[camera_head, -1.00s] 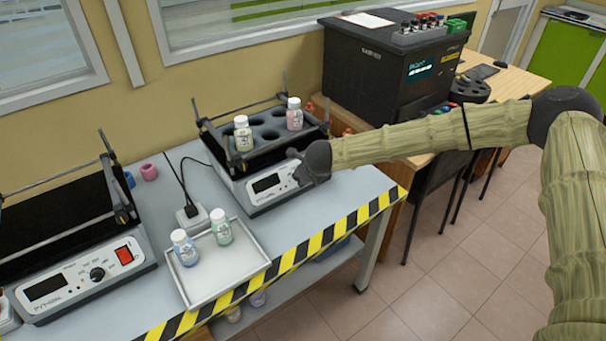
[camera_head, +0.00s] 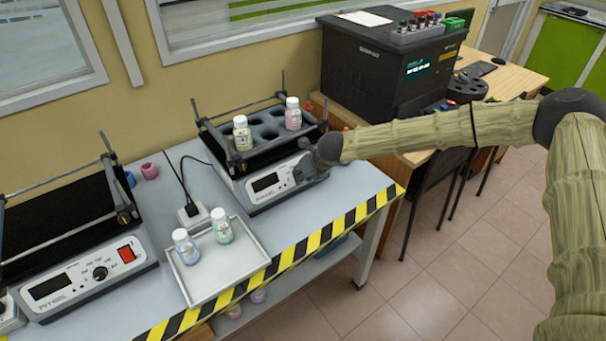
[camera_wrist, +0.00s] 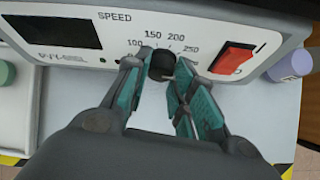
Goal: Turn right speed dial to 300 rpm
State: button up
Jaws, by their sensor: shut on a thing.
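The right shaker (camera_head: 264,196) stands on the grey bench, its front panel facing me. My gripper (camera_head: 303,172) is at this panel and hides the dial in the head view. In the wrist view, the black speed dial (camera_wrist: 161,66) sits between the teal fingertips of my gripper (camera_wrist: 161,70), which is shut on it. The scale around the dial shows 100, 150, 200 and 250; the 300 mark is not visible. A small pale mark shows by the dial's lower right, but I cannot read the setting. The display (camera_wrist: 55,32) is dark.
A red switch (camera_wrist: 234,58) is close to the right finger. Two bottles stand in the shaker's rack. A white tray (camera_head: 250,259) with two more bottles and a second shaker (camera_head: 85,284) are to the left. A black analyzer (camera_head: 365,83) stands behind right.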

jog(key=shift+d+f, duration=0.1)
jog(key=shift+f, duration=0.05)
jog(key=o, duration=1)
jog(key=shift+o, duration=0.2)
jog(key=v, duration=1.2)
jog(key=shift+s, duration=0.1)
